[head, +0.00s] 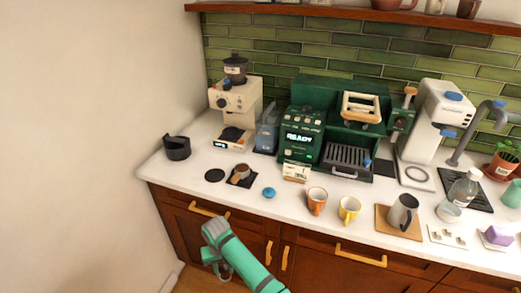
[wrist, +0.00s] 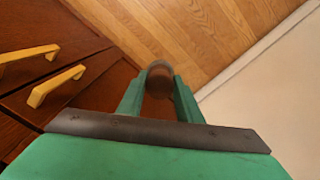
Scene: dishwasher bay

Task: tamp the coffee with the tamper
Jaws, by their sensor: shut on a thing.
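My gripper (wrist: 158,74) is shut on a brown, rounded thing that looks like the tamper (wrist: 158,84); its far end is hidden. In the wrist view it hangs over the wood floor beside the cabinet fronts. In the head view my green arm is low in front of the counter, with the gripper end small and partly hidden. A small round holder with brown on top, apparently the portafilter with coffee (head: 240,174), sits on a black mat (head: 251,184) on the counter, well apart from my gripper.
A black round mat (head: 215,175) and blue knob-like thing (head: 269,192) flank the portafilter. An orange cup (head: 316,200) and yellow cup (head: 348,209) stand to the right. Behind are the grinder (head: 235,100) and green coffee machine (head: 301,135). The counter's front edge and drawer handles lie near my arm.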

